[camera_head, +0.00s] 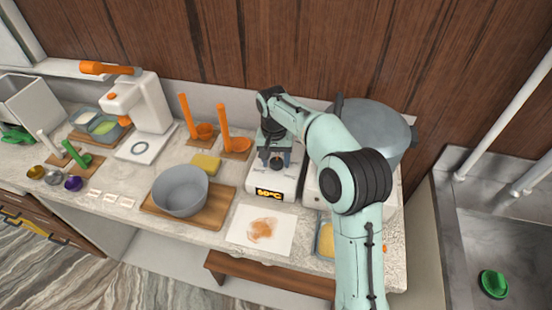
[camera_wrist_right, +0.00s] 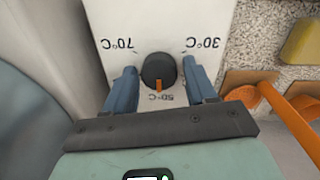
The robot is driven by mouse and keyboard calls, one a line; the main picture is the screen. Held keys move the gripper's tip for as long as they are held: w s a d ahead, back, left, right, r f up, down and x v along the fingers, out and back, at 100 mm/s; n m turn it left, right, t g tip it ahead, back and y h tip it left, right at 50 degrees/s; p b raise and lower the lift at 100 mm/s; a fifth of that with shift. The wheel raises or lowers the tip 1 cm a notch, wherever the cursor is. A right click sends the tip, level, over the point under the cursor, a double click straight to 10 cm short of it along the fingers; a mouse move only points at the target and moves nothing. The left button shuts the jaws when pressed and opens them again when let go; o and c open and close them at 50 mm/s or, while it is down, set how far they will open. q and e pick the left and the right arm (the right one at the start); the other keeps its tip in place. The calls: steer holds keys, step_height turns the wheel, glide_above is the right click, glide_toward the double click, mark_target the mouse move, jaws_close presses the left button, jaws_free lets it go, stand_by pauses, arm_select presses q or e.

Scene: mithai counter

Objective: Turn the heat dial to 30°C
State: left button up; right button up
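The heat dial (camera_wrist_right: 158,69) is a dark round knob on a white panel, with an orange pointer at the 50°C mark. The 30°C mark (camera_wrist_right: 202,43) and 70°C mark (camera_wrist_right: 118,44) are on the panel to either side. In the wrist view my right gripper (camera_wrist_right: 161,86) is open, with one finger on each side of the dial and a small gap to it. In the head view my right gripper (camera_head: 274,160) is over the white heater unit, whose orange display (camera_head: 270,194) seems to read 50°C. The dial is hidden there. My left gripper is not in view.
A large grey pot (camera_head: 375,128) stands right of the heater, close to my right arm. A grey bowl (camera_head: 180,190) on a wooden board, a yellow block (camera_head: 206,165) and orange-handled tools (camera_head: 226,122) are to the left. A stained white sheet (camera_head: 283,240) lies in front.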

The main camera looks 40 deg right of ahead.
steer(key=c, duration=0.7)
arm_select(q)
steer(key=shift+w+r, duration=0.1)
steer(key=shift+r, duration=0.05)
arm_select(e)
steer(key=shift+n, duration=0.3)
steer(key=n+p, duration=0.1)
steer(key=n, duration=0.3)
steer(key=shift+p, duration=0.4)
steer(key=n+p, duration=0.1)
steer(key=n, duration=0.4)
steer(key=shift+n, duration=0.4)
steer(key=n, duration=0.3)
steer(key=shift+s+n+p, duration=0.1)
steer(key=shift+n+p, duration=0.2)
steer(key=shift+p, duration=0.1)
steer(key=n, duration=0.3)
steer(key=shift+n, duration=0.3)
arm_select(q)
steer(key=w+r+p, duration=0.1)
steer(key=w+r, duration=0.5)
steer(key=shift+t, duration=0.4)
arm_select(e)
steer(key=n, duration=0.6)
steer(key=shift+t, duration=0.3)
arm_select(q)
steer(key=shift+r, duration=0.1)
arm_select(e)
steer(key=shift+n, duration=0.3)
